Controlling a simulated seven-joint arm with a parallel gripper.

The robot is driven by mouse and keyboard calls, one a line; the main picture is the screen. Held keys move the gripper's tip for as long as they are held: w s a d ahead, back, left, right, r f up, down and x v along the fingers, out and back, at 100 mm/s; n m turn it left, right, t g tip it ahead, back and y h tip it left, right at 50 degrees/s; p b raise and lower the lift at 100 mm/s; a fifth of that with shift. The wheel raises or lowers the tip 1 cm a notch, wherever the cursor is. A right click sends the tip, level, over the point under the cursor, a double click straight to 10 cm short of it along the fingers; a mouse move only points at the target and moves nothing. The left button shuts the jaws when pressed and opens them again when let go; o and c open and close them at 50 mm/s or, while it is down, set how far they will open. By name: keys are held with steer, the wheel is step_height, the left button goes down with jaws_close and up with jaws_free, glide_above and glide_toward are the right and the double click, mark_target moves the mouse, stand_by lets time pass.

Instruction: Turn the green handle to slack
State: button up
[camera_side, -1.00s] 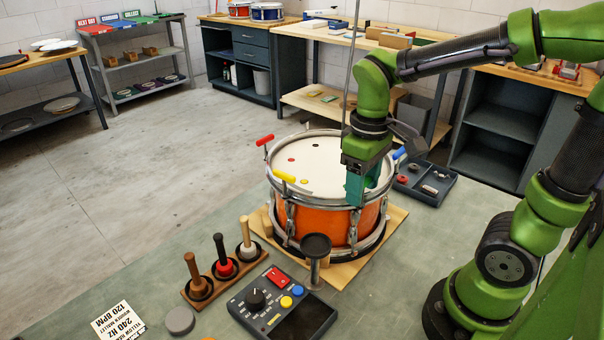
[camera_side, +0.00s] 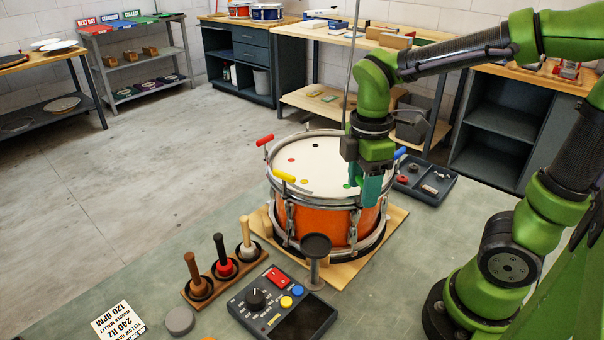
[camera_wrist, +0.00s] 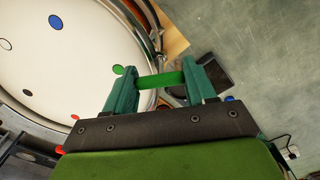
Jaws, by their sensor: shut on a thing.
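The orange drum (camera_side: 322,222) with a white head (camera_side: 312,165) stands on a wooden board (camera_side: 388,232). My gripper (camera_side: 368,190) is at the drum's right front rim, pointing down. In the wrist view, the green handle (camera_wrist: 160,80) lies across between my two teal fingertips, which are shut on it. In the side view the fingers hide the handle. A green dot (camera_wrist: 118,70) on the drum head is beside the handle.
Other rim handles are red (camera_side: 265,140), yellow (camera_side: 284,176) and blue (camera_side: 399,153). A dark round-topped stand (camera_side: 316,245) and a control box (camera_side: 282,305) are in front of the drum. A mallet rack (camera_side: 225,272) is front left; a parts tray (camera_side: 425,183) is right.

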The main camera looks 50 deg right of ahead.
steer(key=n, duration=0.5)
steer(key=shift+r, duration=0.1)
steer(key=shift+n, duration=0.4)
steer(key=o, duration=1)
steer(key=shift+o, duration=0.2)
step_height(320, 180, up, 17)
steer(key=shift+f, duration=0.2)
step_height(320, 180, down, 17)
steer(key=shift+r, duration=0.1)
stand_by(0.5)
